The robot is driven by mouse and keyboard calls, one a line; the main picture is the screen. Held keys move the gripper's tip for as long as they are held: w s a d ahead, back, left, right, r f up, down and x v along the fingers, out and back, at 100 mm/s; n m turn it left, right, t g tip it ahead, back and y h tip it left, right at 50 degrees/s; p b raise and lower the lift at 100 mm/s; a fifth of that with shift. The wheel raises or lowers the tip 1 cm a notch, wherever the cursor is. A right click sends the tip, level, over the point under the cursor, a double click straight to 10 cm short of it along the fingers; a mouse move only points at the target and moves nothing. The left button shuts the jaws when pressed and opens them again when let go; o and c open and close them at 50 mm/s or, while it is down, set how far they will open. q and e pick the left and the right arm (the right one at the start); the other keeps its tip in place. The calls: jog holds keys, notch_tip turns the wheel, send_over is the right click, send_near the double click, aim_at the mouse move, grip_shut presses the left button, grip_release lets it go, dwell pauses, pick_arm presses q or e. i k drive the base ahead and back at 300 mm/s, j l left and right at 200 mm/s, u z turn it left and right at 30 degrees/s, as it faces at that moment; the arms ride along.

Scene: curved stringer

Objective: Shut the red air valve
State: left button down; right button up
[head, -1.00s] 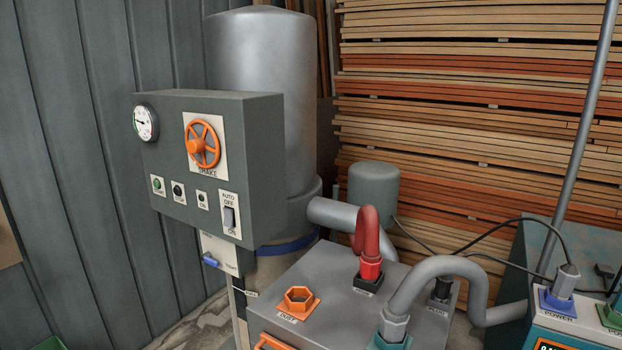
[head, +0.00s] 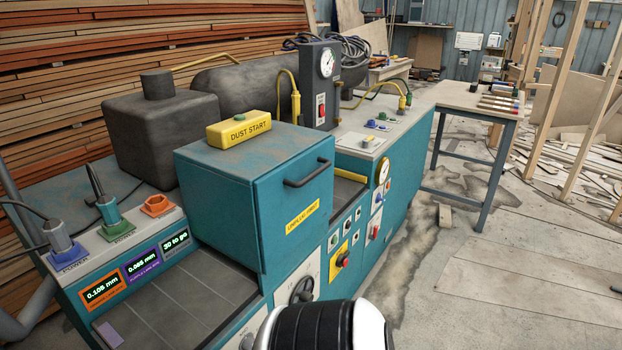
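No part is clearly readable as the red air valve. Red candidates are a red switch (head: 321,107) below a round gauge on a dark grey upright box, a red knob (head: 343,261) on a yellow plate on the teal front, and a small red part (head: 375,231) on a white plate farther right. Their labels are too small to read, and I cannot tell whether any of them is open or shut. Neither gripper shows. A black and white part of my own body shows at the bottom centre.
A teal machine (head: 220,213) with a handled cover fills the middle. A yellow "DUST START" box (head: 239,131) sits on top. A table (head: 470,107) stands beyond; floor at right is mostly open, with scattered offcuts farther back.

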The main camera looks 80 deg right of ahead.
aim_at(373, 237)
jog(key=z, duration=3.15)
jog(key=i+l, duration=0.55)
jog(key=i, duration=0.15)
jog(key=i+l, duration=0.55)
jog(key=i, duration=0.2)
jog(key=i+l, duration=0.55)
jog(key=i, duration=0.15)
